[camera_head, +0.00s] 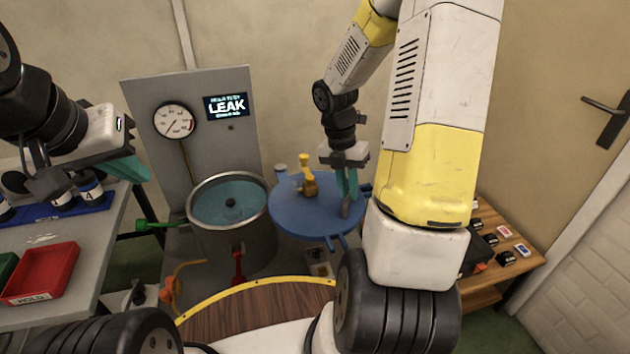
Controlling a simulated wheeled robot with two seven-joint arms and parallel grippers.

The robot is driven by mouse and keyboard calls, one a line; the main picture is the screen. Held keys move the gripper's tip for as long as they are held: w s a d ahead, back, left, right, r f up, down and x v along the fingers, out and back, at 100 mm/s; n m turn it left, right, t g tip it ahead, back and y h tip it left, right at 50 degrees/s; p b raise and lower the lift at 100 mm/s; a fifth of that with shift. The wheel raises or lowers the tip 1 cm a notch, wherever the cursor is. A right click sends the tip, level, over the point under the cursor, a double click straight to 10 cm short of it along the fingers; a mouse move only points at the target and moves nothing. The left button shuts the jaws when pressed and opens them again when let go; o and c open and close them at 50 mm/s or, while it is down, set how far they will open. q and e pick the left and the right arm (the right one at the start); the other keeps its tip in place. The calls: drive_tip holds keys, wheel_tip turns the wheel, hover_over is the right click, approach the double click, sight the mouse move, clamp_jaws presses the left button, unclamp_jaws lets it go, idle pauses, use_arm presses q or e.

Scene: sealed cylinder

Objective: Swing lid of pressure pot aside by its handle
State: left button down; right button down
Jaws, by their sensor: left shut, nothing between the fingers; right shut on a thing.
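The pressure pot (260,243) is a round metal vessel, open at the top, with bluish liquid and a small dark round thing inside. Its blue lid (300,221) lies flat to the right of the pot, clear of most of its mouth. A brass valve with a yellow top (307,178) stands on the lid. My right gripper (347,200) points down at the lid's right part, its teal fingers shut on the grey upright handle (345,211), which they mostly hide. My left gripper (138,172) is shut and empty, left of the pot and above the side table.
A grey panel with a gauge (175,120) and a LEAK display (227,106) stands behind the pot. A green lever (158,225) and a red lever (238,265) stick out from the pot. A red tray (42,272) lies at left. A wooden shelf (515,262) stands at right.

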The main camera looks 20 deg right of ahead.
drive_tip(key=shift+w+d+n+t, duration=0.15)
drive_tip(key=shift+w+d+n, duration=0.45)
drive_tip(key=shift+w+d, duration=0.4)
drive_tip(key=shift+w+d+n+t, duration=0.15)
drive_tip(key=shift+w+d+n, duration=0.5)
drive_tip(key=shift+d, duration=0.6)
drive_tip(key=c, duration=1.4)
unclamp_jaws()
drive_tip(key=shift+a+r, duration=0.1)
wheel_tip(320, 180, up, 8)
drive_tip(key=a, duration=0.1)
drive_tip(key=shift+w+a+f, duration=0.15)
drive_tip(key=shift+w+f, duration=0.1)
drive_tip(key=shift+w, duration=0.2)
drive_tip(key=shift+r, duration=0.1)
